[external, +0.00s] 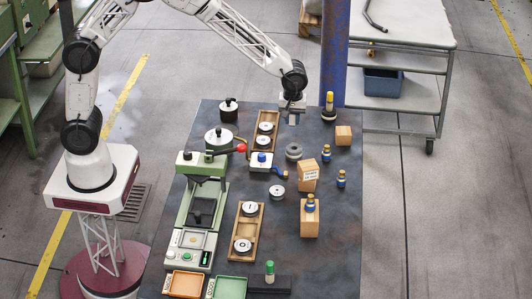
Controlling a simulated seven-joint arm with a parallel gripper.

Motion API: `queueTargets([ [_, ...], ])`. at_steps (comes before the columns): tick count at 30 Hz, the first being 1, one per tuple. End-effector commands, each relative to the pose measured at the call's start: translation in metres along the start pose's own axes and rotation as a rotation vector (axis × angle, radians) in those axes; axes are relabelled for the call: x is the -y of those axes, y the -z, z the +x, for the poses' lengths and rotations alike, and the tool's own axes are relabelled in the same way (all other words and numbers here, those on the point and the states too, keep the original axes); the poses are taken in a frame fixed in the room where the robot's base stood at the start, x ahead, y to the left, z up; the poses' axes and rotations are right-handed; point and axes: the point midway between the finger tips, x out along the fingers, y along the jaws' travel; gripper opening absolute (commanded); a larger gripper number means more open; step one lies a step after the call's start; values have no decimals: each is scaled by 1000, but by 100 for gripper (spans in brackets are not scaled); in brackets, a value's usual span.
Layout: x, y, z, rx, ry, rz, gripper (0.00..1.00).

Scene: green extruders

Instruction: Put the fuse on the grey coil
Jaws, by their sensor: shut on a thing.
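My gripper (292,110) is at the far edge of the dark table, above its surface. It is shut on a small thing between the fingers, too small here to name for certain. A grey ring-shaped coil (294,152) lies on the table, nearer the camera than my gripper. Several small blue and gold fuse-like pieces stand to the right: one (327,153) beside the coil, one (341,179) farther right, and one (310,203) on a wooden block. I cannot tell which piece is the task's fuse.
A green machine (203,205) fills the table's left side. Wooden trays with round weights (246,229) stand beside it. A yellow-topped piece on a dark base (329,106) stands right of my gripper. Wooden blocks (307,176) stand near the coil. A blue post (334,50) rises behind.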

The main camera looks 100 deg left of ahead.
Motion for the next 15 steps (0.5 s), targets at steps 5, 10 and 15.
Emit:
queueTargets([
  [5,-10,-5,-2,0,3,0,3],
  [10,-10,-5,-2,0,3,0,3],
  [15,-10,-5,-2,0,3,0,3],
])
